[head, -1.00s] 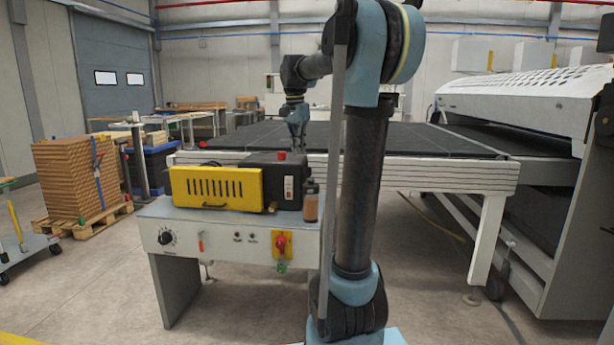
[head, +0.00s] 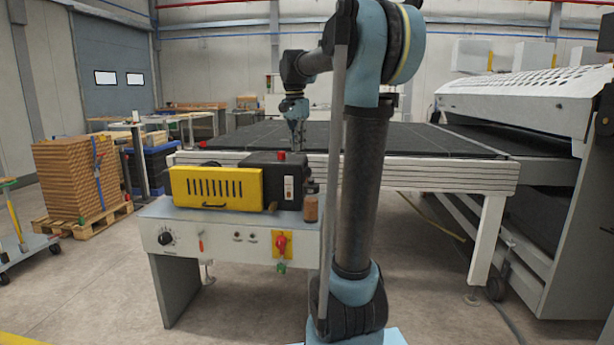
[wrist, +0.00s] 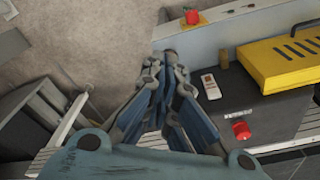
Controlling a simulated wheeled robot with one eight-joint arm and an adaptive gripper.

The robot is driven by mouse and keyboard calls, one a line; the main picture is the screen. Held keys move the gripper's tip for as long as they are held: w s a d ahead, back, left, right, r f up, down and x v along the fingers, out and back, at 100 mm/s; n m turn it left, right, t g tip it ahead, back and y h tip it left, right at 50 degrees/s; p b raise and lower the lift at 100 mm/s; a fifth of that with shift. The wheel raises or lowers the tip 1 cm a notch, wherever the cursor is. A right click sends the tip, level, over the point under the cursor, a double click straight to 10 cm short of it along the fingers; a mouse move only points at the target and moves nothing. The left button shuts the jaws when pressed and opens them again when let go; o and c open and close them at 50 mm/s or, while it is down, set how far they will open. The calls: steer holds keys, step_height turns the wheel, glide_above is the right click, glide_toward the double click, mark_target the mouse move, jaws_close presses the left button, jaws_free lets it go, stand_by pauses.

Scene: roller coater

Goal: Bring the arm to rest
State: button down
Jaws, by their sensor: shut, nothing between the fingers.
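My arm (head: 362,190) stands upright in the middle of the head view, and its upper links reach back and to the left. My gripper (head: 299,146) points down behind the black box, in front of the dark conveyor bed. In the wrist view my gripper (wrist: 168,62) is shut and empty, its fingertips together. Concrete floor and the side of the control bench show beyond the fingers. The fingers appear apart from the bench in that view.
The control bench (head: 223,245) carries a yellow-fronted box (head: 215,187), a black box (head: 262,172) with a red button, and a brown bottle (head: 311,203). The conveyor bed (head: 430,139) lies behind. A white machine (head: 530,103) stands right.

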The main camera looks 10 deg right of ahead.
steer(key=s+d+f+n+t+y, duration=0.1)
steer(key=s+f+n, duration=0.9)
steer(key=s+f, duration=2.1)
steer(key=shift+s+d, duration=0.6)
steer(key=shift+s, duration=0.35)
